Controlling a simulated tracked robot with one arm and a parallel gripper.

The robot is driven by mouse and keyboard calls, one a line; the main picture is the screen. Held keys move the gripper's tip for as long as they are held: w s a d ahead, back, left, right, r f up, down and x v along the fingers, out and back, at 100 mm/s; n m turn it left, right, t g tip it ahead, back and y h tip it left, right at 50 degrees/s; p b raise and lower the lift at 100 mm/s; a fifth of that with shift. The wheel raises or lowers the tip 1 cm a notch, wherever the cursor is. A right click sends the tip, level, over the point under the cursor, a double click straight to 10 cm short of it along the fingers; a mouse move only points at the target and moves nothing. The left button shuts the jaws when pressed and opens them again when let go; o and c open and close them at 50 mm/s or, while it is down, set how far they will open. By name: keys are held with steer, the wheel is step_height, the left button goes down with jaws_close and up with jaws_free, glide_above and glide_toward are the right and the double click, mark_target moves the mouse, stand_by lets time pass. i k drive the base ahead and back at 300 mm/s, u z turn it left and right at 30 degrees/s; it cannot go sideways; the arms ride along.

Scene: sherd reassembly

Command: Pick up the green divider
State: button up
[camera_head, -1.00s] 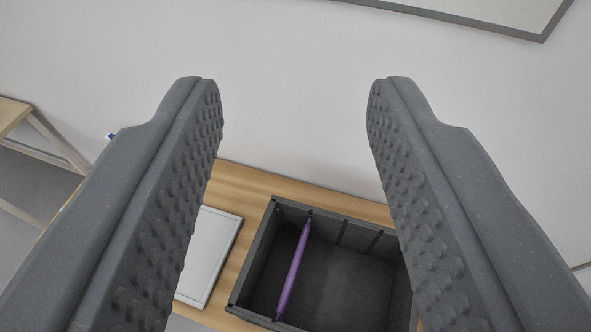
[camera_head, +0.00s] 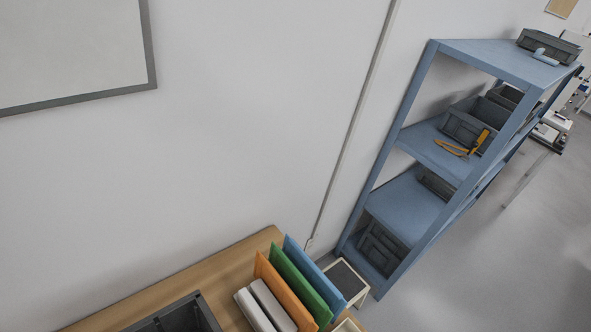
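The green divider (camera_head: 300,283) stands near the back right of the wooden table, tilted in the picture. It is between an orange divider (camera_head: 283,290) on its left and a blue divider (camera_head: 315,275) on its right. The orange one hides part of its left face. My gripper does not show in the current view.
A dark grey box (camera_head: 178,318) is cut off at the bottom edge, left of two white blocks (camera_head: 265,305) on the wooden table (camera_head: 215,272). A blue shelf (camera_head: 425,200) with grey bins stands on the floor at right. A small stool (camera_head: 346,281) is behind the dividers.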

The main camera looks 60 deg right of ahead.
mark_target(320, 312)
steer(key=z, duration=1.25)
